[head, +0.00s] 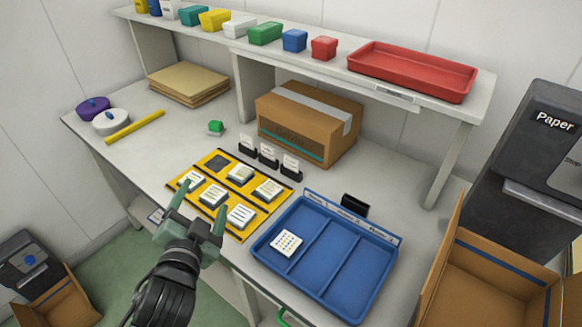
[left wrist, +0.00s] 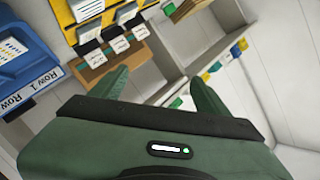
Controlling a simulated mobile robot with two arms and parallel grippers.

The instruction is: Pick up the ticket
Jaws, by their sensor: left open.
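A yellow board (head: 232,232) lies on the worktable and carries several white ticket-like stacks, including one at the front left (head: 191,181), one in the front middle (head: 214,195) and one at the front right (head: 240,216). I cannot tell which one is the ticket. A back-left slot (head: 217,162) is dark and empty. A card with coloured dots (head: 287,242) lies in the left compartment of the blue tray (head: 322,300). My left gripper (head: 199,210) is open and empty at the board's front edge; its fingers also show in the left wrist view (left wrist: 160,92). My right gripper is out of view.
Black label holders (head: 268,157) stand behind the board. A cardboard box (head: 300,130) stands farther back, under a shelf holding coloured bins and a red tray (head: 410,75). A yellow bar (head: 135,127) and round lidded containers (head: 110,122) are at left. Bare table lies between.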

